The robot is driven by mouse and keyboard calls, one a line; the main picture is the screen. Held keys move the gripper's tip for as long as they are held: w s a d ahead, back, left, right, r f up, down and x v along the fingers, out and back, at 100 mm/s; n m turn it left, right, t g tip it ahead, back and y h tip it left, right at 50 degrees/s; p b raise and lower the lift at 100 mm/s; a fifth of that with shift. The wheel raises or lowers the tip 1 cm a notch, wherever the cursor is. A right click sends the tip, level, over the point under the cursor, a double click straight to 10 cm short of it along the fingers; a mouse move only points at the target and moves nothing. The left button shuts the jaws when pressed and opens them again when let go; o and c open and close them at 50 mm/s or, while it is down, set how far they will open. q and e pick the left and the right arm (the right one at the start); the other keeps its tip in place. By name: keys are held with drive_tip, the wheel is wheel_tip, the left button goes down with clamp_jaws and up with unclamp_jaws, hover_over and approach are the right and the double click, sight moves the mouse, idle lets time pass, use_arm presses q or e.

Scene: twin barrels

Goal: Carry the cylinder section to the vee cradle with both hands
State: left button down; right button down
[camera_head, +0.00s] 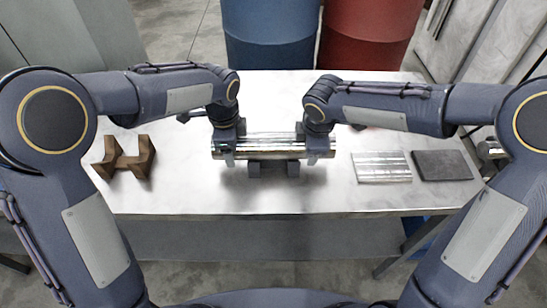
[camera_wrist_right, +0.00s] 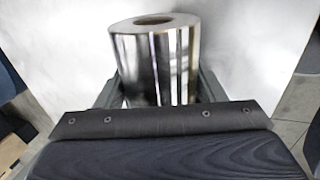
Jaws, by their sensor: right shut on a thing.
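The cylinder section (camera_head: 270,147) is a shiny metal tube lying crosswise near the middle of the table; its hollow end shows in the right wrist view (camera_wrist_right: 155,60). My right gripper (camera_head: 318,150) is shut on its right end, with fingers on either side of the tube in the right wrist view (camera_wrist_right: 158,92). My left gripper (camera_head: 227,152) is at the left end, a finger against the near side; its grip is not clear. The vee cradle (camera_head: 124,160), brown with two notched ends, stands empty at the left of the table.
Dark support blocks (camera_head: 254,168) show under the cylinder; contact is unclear. A ribbed silver plate (camera_head: 381,167) and a dark grey slab (camera_head: 441,165) lie at the right of the table (camera_head: 210,195). Blue (camera_head: 270,40) and red (camera_head: 366,40) barrels stand behind. Table between cradle and cylinder is clear.

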use_arm(q)
drive_tip(key=c, duration=0.7)
unclamp_jaws()
drive_tip(key=shift+f, duration=0.2)
drive_tip(key=shift+c, duration=0.2)
use_arm(e)
drive_tip(key=c, duration=0.7)
unclamp_jaws()
drive_tip(key=shift+f, duration=0.2)
drive_tip(key=shift+c, duration=0.2)
use_arm(q)
drive_tip(key=o, duration=0.4)
use_arm(e)
drive_tip(key=o, duration=0.4)
drive_tip(key=shift+r, duration=0.1)
use_arm(q)
drive_tip(key=shift+r, duration=0.1)
drive_tip(key=r, duration=0.7)
drive_tip(key=s+r, duration=0.1)
drive_tip(key=r, duration=0.2)
drive_tip(key=shift+r, duration=0.35)
drive_tip(key=shift+s+r, duration=0.1)
drive_tip(key=shift+r, duration=0.45)
use_arm(e)
drive_tip(key=shift+s+r, duration=0.1)
drive_tip(key=v, duration=1.1)
drive_tip(key=shift+s+r, duration=0.1)
drive_tip(key=shift+r, duration=0.3)
